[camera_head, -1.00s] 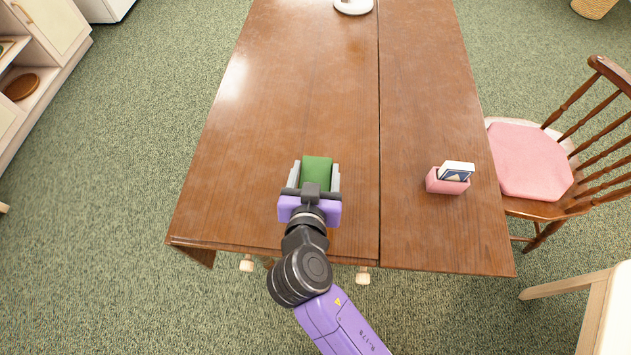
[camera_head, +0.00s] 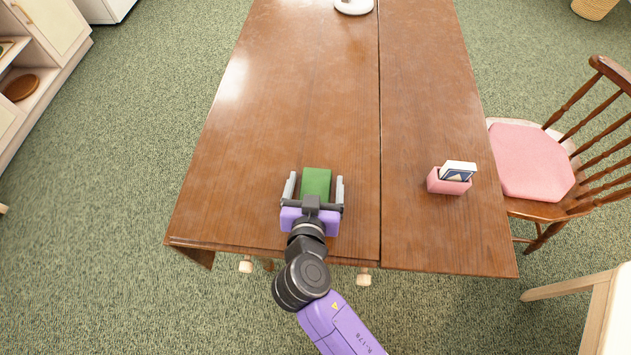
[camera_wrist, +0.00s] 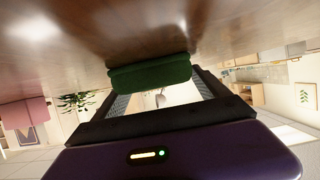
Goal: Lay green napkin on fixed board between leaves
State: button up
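The green napkin (camera_head: 316,183), a small folded block, lies on the wide middle board (camera_head: 290,110) of the brown wooden table, near its front edge and left of the long seam. My gripper (camera_head: 315,180) is around the napkin, one finger on each side, with a narrow gap showing on both sides. In the wrist view the napkin (camera_wrist: 150,76) appears against the tabletop (camera_wrist: 60,50), between the spread fingers (camera_wrist: 158,88). The raised leaf (camera_head: 430,110) is right of the seam. The left edge appears to have a hanging leaf, mostly hidden.
A pink holder (camera_head: 448,184) with cards stands on the right leaf. A white round object (camera_head: 353,6) sits at the far end. A wooden chair with a pink cushion (camera_head: 530,160) stands at the right. The middle of the board is clear.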

dwell(0.3)
jog(key=shift+s+r, duration=0.15)
jog(key=v, duration=1.1)
jog(key=shift+s+r, duration=0.2)
jog(key=shift+s, duration=0.1)
